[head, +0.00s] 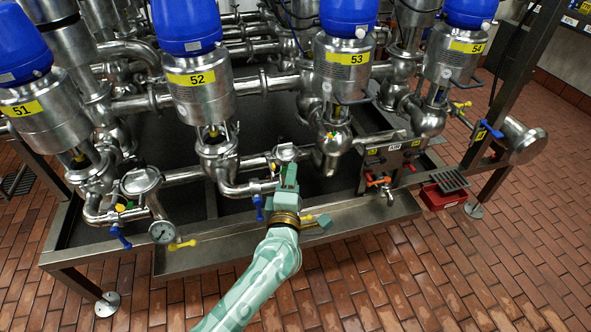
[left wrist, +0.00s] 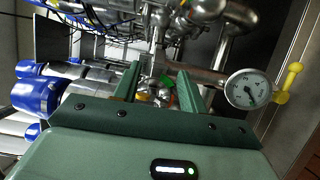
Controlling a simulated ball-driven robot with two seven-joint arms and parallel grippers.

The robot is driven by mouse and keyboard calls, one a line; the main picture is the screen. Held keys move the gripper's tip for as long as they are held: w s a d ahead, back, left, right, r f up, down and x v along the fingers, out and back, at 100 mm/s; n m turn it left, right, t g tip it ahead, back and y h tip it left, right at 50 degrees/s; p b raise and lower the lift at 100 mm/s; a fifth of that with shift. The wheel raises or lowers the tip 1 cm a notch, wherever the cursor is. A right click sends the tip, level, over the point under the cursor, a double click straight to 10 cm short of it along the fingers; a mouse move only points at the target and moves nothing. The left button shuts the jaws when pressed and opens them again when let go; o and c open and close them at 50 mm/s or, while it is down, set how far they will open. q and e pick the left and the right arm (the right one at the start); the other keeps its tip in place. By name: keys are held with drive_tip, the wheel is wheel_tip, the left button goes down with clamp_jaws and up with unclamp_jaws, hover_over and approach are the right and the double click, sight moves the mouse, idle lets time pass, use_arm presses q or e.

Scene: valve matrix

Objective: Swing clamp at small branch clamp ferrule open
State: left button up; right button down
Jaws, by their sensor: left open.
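My left gripper (head: 287,178) reaches in from the front edge of the valve frame. It stands at the pipe run to the right of valve 52. In the left wrist view its two fingers (left wrist: 160,92) are apart, with a gap between them. Small metal fittings (left wrist: 155,97) and a green piece (left wrist: 168,82) show beyond that gap; I see nothing held. In the head view a small round fitting (head: 286,153) on the branch pipe is just beyond the fingertips. I cannot clearly make out the clamp or whether it is open. My right gripper is not in view.
Blue-topped valves 51, 52 (head: 200,80), 53 (head: 345,60) and 54 stand behind. A pressure gauge (left wrist: 248,90) with a yellow handle (left wrist: 290,80) is beside the left fingers. A blue handle (head: 258,206) hangs left of the gripper. The brick floor (head: 420,285) in front is mostly clear.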

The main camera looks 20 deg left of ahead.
use_arm(q)
drive_tip(key=b+x, duration=0.1)
drive_tip(key=x, duration=0.3)
drive_tip(key=shift+w, duration=0.25)
clamp_jaws()
